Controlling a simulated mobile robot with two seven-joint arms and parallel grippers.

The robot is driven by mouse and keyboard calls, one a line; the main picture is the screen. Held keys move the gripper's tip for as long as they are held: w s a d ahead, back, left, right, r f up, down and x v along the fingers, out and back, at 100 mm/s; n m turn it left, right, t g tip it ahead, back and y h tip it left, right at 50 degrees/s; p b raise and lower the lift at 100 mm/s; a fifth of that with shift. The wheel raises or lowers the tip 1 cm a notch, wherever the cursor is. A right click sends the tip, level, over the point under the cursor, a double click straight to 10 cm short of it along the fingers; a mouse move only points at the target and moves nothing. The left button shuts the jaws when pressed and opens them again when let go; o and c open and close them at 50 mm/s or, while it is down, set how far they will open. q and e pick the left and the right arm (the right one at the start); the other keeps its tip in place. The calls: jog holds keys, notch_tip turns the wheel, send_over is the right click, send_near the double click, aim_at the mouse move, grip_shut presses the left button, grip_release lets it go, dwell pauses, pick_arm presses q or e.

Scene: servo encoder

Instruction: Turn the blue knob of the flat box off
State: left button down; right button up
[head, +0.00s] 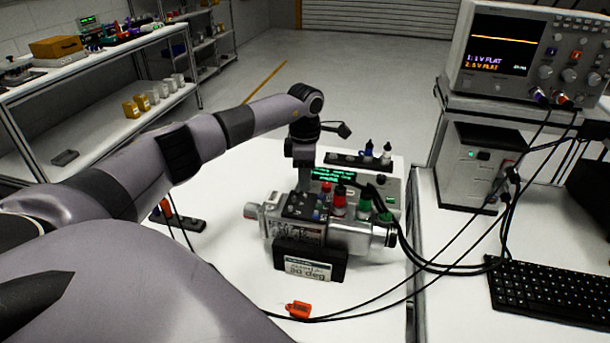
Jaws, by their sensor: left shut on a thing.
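The flat box (392,187) is a light grey case with a green-lit display, lying on the white table behind the metal servo unit. My left gripper (304,184) points straight down at the left end of this box, beside the display. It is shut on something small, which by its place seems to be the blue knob. Its fingers and the servo unit in front hide the knob, so its angle cannot be seen. My right gripper is out of view.
The servo unit (350,238), with red and green plugs and black cables, stands close in front of the gripper. An orange tag (298,310) lies in front. An oscilloscope (500,48) and keyboard (550,290) are at right.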

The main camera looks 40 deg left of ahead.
pick_arm(q)
jog(key=shift+r, duration=0.1)
jog(key=c, duration=0.9)
grip_release()
jog(key=shift+r+b, duration=0.55)
jog(key=shift+r, duration=3)
